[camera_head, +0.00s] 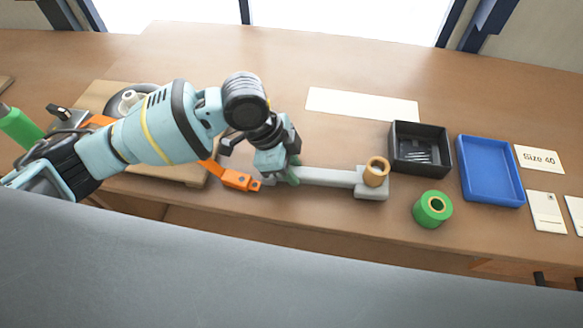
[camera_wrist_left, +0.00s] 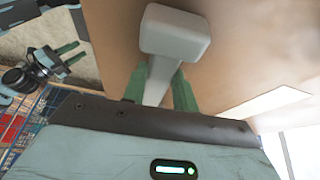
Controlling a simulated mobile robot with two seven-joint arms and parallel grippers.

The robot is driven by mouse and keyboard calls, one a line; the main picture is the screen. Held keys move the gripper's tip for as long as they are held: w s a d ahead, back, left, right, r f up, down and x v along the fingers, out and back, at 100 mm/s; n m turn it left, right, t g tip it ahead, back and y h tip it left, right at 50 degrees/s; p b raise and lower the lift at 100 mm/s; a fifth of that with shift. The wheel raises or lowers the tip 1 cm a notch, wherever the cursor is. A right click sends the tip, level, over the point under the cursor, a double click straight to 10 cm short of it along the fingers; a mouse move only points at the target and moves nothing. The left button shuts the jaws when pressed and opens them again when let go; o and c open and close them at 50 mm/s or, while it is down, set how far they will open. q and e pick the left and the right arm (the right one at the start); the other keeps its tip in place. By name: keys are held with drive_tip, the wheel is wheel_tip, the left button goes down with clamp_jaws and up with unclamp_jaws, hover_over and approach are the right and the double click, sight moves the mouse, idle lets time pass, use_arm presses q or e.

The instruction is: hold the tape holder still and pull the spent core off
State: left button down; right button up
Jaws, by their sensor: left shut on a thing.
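The tape holder (camera_head: 325,176) is a pale grey bar with a block at its right end, lying on the brown bench. The spent core (camera_head: 377,171), a tan hollow ring, sits on that block. My left gripper (camera_head: 287,175) is shut on the bar near its left end. In the left wrist view its green fingers (camera_wrist_left: 160,92) are on both sides of the bar, and the grey tape holder block (camera_wrist_left: 175,32) shows beyond them. The core cannot be made out there. My right gripper (camera_wrist_left: 76,55) shows only in the left wrist view, empty, its green fingers apart.
A green tape roll (camera_head: 433,209) stands right of the holder. A black box (camera_head: 420,166) with screws and a blue tray (camera_head: 490,172) lie behind it. An orange bar (camera_head: 236,180) is close left of my left gripper. The bench front edge is near.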

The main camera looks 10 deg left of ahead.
use_arm(q)
drive_tip(key=shift+f, duration=0.7)
drive_tip(key=c, duration=1.1)
unclamp_jaws()
drive_tip(key=v, duration=0.7)
drive_tip(key=shift+a+r, duration=0.25)
drive_tip(key=shift+r, duration=0.05)
